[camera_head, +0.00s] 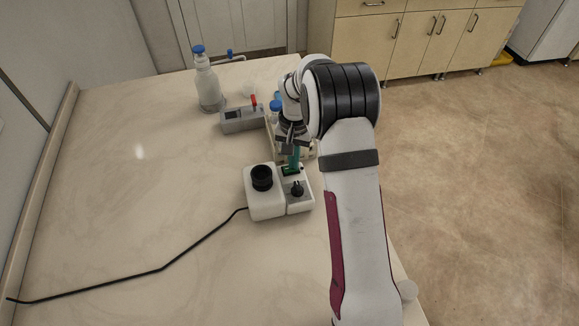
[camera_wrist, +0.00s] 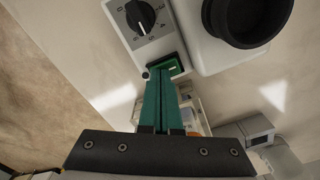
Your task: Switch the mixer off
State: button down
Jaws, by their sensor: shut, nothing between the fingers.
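The mixer (camera_head: 259,205) is a white box on the pale table, with a black round cup on its left part and a black dial (camera_head: 297,188) on its right part. In the wrist view the dial (camera_wrist: 140,16) shows a numbered scale, and the black cup (camera_wrist: 247,18) is at the top right. In the head view my gripper (camera_head: 293,163) is just behind the mixer, and the fingers partly cover the switch.
A grey device with a red lever (camera_head: 240,120) stands behind the mixer. A blue-capped bottle (camera_head: 208,88) is at the back left. A rack with blue-capped bottles (camera_head: 275,116) is partly hidden by my arm. A black cable (camera_head: 165,266) runs left. The table's left side is clear.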

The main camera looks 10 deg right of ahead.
jog(key=shift+r, duration=3.5)
jog(key=s+a+r, duration=0.2)
jog(key=s+r, duration=0.2)
jog(key=s, duration=0.3)
jog(key=s+a+r+y, duration=0.1)
jog(key=s+r, duration=0.2)
jog(key=s, duration=0.4)
jog(key=s+a+r, duration=0.2)
jog(key=s+r, duration=0.2)
jog(key=s, duration=0.3)
jog(key=s+a+f, duration=0.2)
jog(key=s, duration=1)
jog(key=shift+s+a+f+y, duration=0.2)
jog(key=shift+s+f+y, duration=0.15)
jog(key=shift+y, duration=0.05)
